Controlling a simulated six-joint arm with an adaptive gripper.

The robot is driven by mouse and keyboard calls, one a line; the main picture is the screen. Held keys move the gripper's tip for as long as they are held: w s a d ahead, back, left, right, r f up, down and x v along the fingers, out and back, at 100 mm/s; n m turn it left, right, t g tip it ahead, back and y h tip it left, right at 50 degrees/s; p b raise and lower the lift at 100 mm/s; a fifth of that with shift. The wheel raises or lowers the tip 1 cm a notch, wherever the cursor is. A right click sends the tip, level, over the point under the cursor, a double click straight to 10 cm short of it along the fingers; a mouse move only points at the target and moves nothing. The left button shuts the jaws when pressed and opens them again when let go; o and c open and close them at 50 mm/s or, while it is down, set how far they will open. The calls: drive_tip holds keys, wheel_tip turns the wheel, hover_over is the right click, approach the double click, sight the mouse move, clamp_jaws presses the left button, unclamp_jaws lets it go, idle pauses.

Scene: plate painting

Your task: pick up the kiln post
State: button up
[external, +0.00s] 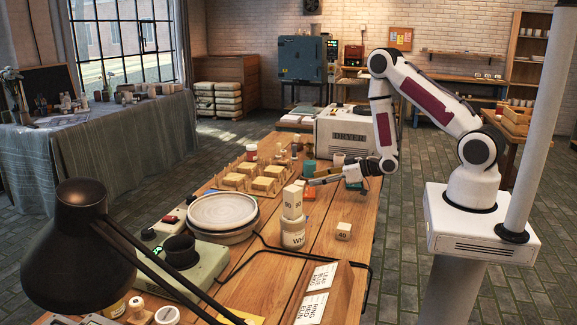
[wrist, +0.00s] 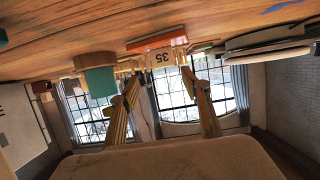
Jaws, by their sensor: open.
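My gripper (external: 318,180) is low over the middle of the table, reaching left, with its fingers apart and nothing between them. In the wrist view, which is upside down, the open fingers (wrist: 165,100) frame a pale block marked 35 (wrist: 162,57), some way beyond the tips. An orange-red flat piece (wrist: 158,44) lies by that block. Other pale numbered blocks, which look like kiln posts, show in the external view: a stacked one marked 60 (external: 292,201) on a white jar (external: 292,234), and one marked 40 (external: 343,231) alone on the wood. I cannot tell which post is meant.
A teal-and-brown piece (wrist: 97,78) stands to one side of the fingers in the wrist view. A wooden rack with tan blocks (external: 250,180), a round plate on a turntable (external: 222,211) and a white dryer (external: 350,137) surround the area.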

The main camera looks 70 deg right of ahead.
sight(298, 182)
drive_tip(key=shift+x, duration=1.3)
drive_tip(key=shift+w+a, duration=0.1)
drive_tip(key=shift+a+x, duration=0.2)
drive_tip(key=shift+x, duration=1.05)
drive_tip(key=shift+a+x, duration=0.15)
drive_tip(key=shift+x, duration=1.05)
drive_tip(key=shift+c, duration=0.3)
clamp_jaws()
drive_tip(key=shift+r, duration=0.15)
drive_tip(key=shift+r, duration=4.85)
